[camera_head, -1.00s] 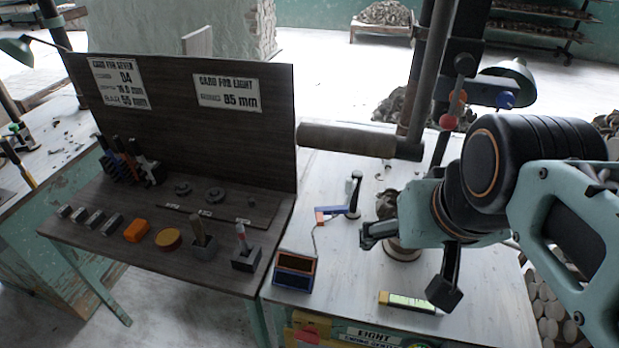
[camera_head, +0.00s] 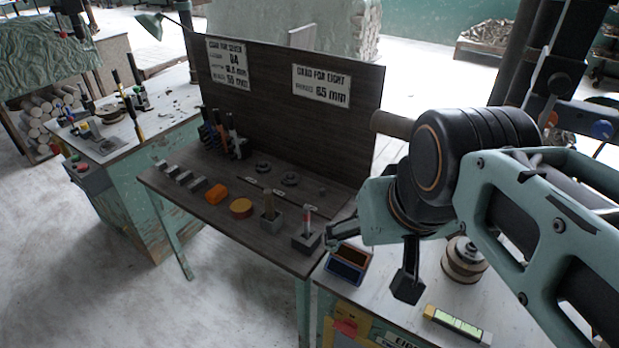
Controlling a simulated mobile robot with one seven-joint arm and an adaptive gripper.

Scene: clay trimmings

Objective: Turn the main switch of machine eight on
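Machine eight is the pale-topped bench (camera_head: 400,300) at the lower right, with a partly cut-off "EIGHT" label (camera_head: 402,341) on its front. A red part on a yellow plate (camera_head: 346,327) sits on that front, left of the label; it looks like the main switch, but its position cannot be read. My gripper (camera_head: 368,264) hangs over the near left part of this bench, above and to the right of the red part. Its two fingers are spread wide, with nothing seen between them. My arm hides much of the bench top.
A dark board stand (camera_head: 250,215) with tools, blocks and cards adjoins the bench on the left. Bare floor (camera_head: 120,285) is free at the left.

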